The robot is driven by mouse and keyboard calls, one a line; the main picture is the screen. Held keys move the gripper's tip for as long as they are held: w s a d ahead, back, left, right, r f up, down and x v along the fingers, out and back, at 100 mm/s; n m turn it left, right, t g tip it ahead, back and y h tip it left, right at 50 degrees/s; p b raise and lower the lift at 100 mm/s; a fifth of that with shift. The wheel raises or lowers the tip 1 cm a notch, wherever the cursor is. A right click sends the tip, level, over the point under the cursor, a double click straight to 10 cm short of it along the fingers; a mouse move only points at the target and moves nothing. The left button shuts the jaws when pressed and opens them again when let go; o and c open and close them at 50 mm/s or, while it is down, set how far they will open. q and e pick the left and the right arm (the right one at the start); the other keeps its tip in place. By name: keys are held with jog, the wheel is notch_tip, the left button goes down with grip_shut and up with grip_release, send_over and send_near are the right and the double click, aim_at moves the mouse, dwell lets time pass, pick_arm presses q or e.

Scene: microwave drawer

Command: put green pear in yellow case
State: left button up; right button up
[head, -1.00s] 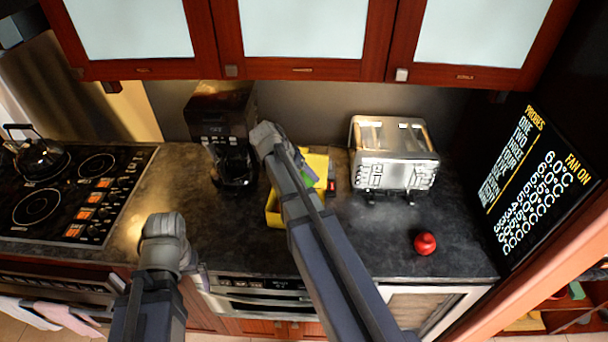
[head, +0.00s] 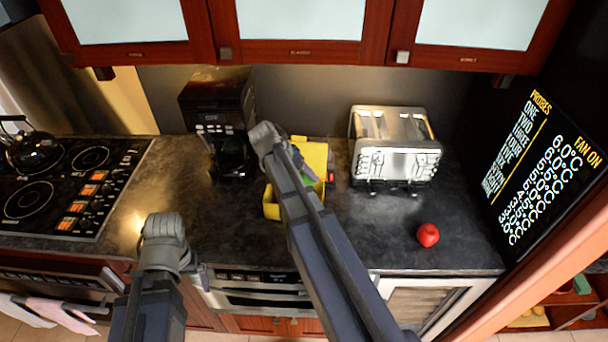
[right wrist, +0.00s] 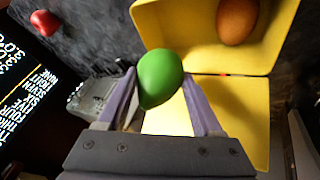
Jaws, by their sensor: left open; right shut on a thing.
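The green pear (right wrist: 160,78) is held between the two fingers of my right gripper (right wrist: 165,103) in the right wrist view. A bit of green (head: 310,178) shows beside my right arm in the head view. The yellow case (right wrist: 245,112) lies open behind and below the pear in the wrist view. In the head view the case (head: 316,156) is on the counter, partly hidden by my right arm. Whether the pear touches the case I cannot tell. My left gripper (head: 198,278) is open near the counter's front edge, away from the case.
An orange-brown rounded object (right wrist: 237,20) sits in the case's upper part. A toaster (head: 394,148) stands right of the case and a coffee maker (head: 220,120) left. A red fruit (head: 428,235) lies at front right. The stove (head: 70,180) is far left.

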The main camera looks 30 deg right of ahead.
jog(key=shift+f+b, duration=5.6)
jog(key=shift+f, duration=0.35)
pick_arm(q)
notch_tip(320, 180, down, 12)
jog(key=shift+r, duration=0.1)
pick_arm(e)
jog(key=o, duration=1.6)
jog(key=shift+c, duration=0.2)
jog(key=shift+r, duration=0.1)
pick_arm(q)
notch_tip(320, 180, up, 11)
jog(key=p, duration=1.1)
pick_arm(e)
notch_tip(320, 180, up, 11)
jog(key=shift+f, duration=0.1)
jog(key=shift+f, duration=0.1)
pick_arm(q)
notch_tip(320, 180, down, 10)
jog(key=b, duration=0.9)
jog(key=shift+b, duration=0.4)
pick_arm(e)
notch_tip(320, 180, down, 10)
jog(key=shift+r, duration=0.2)
pick_arm(q)
jog(key=shift+r, duration=0.2)
pick_arm(e)
jog(key=shift+r, duration=0.1)
